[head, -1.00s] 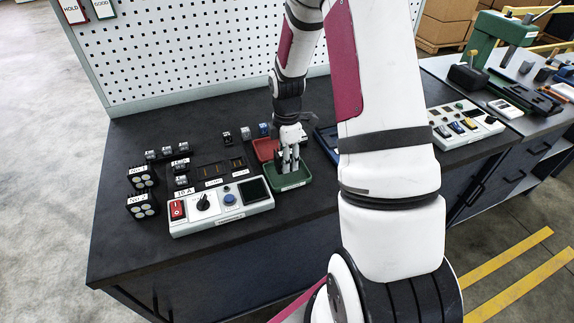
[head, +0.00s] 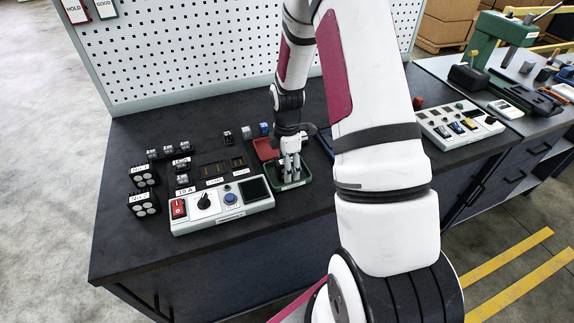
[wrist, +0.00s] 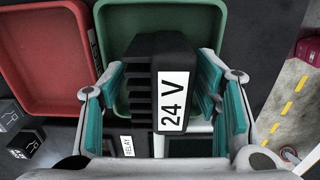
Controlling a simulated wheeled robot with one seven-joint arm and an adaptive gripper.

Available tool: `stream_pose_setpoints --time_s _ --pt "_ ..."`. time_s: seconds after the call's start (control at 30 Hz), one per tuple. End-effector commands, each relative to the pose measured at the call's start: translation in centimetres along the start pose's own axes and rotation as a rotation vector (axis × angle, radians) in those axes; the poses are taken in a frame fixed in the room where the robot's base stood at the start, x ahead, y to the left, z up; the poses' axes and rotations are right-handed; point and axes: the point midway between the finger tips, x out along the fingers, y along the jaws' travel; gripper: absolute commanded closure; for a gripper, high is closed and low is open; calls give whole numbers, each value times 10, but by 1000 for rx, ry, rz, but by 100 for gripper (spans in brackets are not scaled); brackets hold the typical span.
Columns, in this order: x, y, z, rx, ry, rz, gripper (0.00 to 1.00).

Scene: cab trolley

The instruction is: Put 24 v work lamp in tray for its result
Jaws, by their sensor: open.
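The 24 V work lamp (wrist: 174,92) is a black ribbed block with a white "24 V" label, seen between my gripper's fingers in the wrist view. My gripper (head: 290,176) is open, low over the green tray (head: 306,180). The tray also shows behind the lamp in the wrist view (wrist: 208,17). The teal finger pads stand on both sides of the lamp. I cannot tell whether they touch it or whether the lamp rests on the tray floor. In the head view the fingers hide the lamp.
A red tray (head: 264,148) lies left of the green one. A test console (head: 222,206) with switch and knob stands in front. Two lamp blocks (head: 143,175) and small relays lie to the left. A pegboard (head: 200,60) rises behind.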

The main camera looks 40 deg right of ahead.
Motion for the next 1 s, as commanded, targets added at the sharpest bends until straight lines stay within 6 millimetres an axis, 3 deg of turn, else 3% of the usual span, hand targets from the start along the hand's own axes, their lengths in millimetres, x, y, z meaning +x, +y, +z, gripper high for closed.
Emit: stream_pose_setpoints --time_s 0.23,0.6,1.0 --pt "-18 2 0 1 0 4 43" --pt "-90 2 0 1 -1 5 43" --pt "-137 -3 -7 34 -8 18 43"
